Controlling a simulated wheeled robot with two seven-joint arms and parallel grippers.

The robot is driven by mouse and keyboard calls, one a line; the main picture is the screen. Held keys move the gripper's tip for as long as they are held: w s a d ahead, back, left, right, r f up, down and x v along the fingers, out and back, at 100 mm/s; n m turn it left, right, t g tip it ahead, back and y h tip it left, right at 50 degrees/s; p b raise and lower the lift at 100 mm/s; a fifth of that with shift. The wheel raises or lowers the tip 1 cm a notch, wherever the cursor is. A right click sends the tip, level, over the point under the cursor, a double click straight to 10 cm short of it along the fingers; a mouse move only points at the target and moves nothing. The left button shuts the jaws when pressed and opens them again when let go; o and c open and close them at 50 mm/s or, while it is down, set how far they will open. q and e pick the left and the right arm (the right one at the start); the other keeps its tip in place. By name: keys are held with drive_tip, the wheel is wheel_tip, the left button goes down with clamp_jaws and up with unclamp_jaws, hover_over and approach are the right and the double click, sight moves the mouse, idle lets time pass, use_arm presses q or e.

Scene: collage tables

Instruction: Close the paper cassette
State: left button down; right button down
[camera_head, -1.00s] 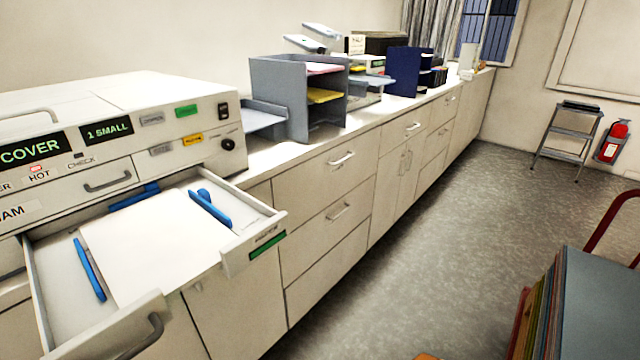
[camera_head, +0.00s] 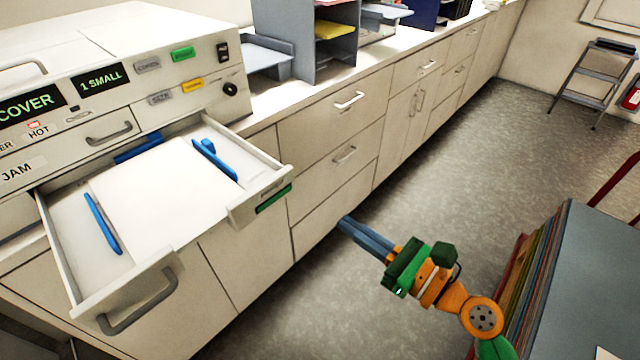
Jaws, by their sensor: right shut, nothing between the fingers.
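The paper cassette (camera_head: 150,283) is a white drawer pulled out from the front of the copier (camera_head: 165,55) at the left. A stack of white paper (camera_head: 160,195) lies in it between blue guides. Its front panel has a grey handle (camera_head: 140,305) and, nearer its right end, a green label. My right gripper (camera_head: 345,222) has blue-grey fingers on a green and orange wrist. It is shut and empty, in front of the lower cabinet drawers, right of the cassette and apart from it. My left gripper is out of view.
A long row of cabinets (camera_head: 335,155) runs back to the right, with grey paper trays (camera_head: 270,60) on its counter. A stack of coloured boards (camera_head: 575,290) stands at the lower right. The grey floor (camera_head: 440,170) between them is clear.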

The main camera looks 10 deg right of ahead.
sight(286, 183)
drive_tip(key=p+x, duration=0.2)
drive_tip(key=x, duration=1)
drive_tip(key=shift+a+p, duration=0.1)
drive_tip(key=shift+p, duration=0.25)
drive_tip(key=shift+w+a, duration=0.35)
drive_tip(key=shift+w, duration=0.15)
